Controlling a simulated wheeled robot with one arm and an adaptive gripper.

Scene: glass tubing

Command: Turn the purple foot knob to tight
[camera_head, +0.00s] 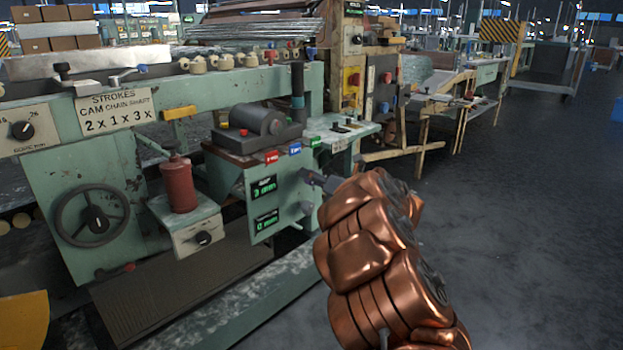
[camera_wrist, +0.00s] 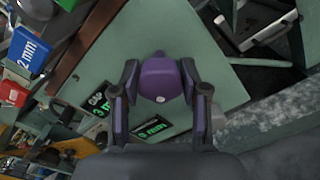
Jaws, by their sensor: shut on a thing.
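The purple foot knob (camera_wrist: 160,82) sits on the pale green panel in the middle of the wrist view, with a small white dot near its lower edge. My gripper (camera_wrist: 159,68) has one finger on each side of it and is shut on it. In the head view my gripper (camera_head: 326,183) reaches the green panel (camera_head: 288,190) from the right. The knob itself is hidden there behind the gripper and arm.
Two dark displays with green text, an upper one (camera_head: 264,187) and a lower one (camera_head: 266,222), lie left of my gripper. Red (camera_head: 271,157), blue (camera_head: 295,149) and green (camera_head: 316,143) labels line the ledge above. A handwheel (camera_head: 92,216) is at the far left. Open floor (camera_head: 520,220) lies right.

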